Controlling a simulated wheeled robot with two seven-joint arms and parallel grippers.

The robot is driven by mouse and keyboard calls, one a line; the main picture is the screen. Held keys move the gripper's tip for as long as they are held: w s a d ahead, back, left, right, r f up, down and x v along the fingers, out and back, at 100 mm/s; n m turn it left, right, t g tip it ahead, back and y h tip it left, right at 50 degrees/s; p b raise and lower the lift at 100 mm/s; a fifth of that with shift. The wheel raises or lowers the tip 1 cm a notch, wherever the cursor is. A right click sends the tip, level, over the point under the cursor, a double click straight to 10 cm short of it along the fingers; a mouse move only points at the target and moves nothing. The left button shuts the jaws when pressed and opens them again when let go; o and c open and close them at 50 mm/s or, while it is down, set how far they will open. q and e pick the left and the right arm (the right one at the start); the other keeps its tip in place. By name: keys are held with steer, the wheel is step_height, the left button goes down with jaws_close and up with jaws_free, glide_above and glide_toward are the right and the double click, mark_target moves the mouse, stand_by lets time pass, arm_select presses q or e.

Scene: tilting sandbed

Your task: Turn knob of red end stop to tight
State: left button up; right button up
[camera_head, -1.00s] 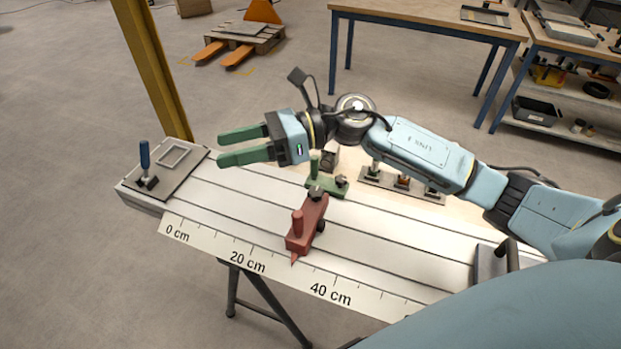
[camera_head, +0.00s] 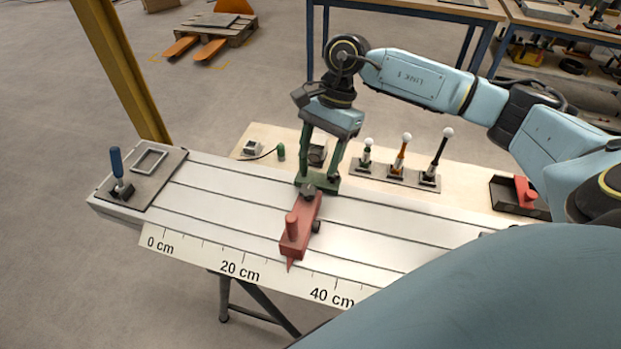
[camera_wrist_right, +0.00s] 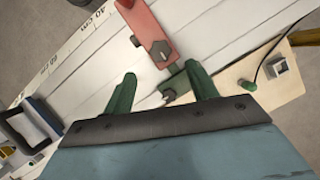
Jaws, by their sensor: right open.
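The wrist view shows the red end stop (camera_wrist_right: 146,22) and the dark knob (camera_wrist_right: 161,54) just beyond the fingertips. My right gripper (camera_head: 318,181) points down, open, above the green end stop, which its fingers partly hide. In the wrist view nothing is gripped between the fingers (camera_wrist_right: 161,74). My left gripper is not in view.
The green end stop (camera_wrist_right: 177,80) lies right behind the red one. Several small pieces, including levers with white balls (camera_head: 406,137), stand on the wooden board behind. A blue-handled clamp (camera_head: 118,165) is at the bed's left end. The bed between is clear.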

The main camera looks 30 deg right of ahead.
mark_target(309, 188)
steer(key=x, duration=0.7)
steer(key=shift+p, duration=0.3)
steer(key=c, duration=1)
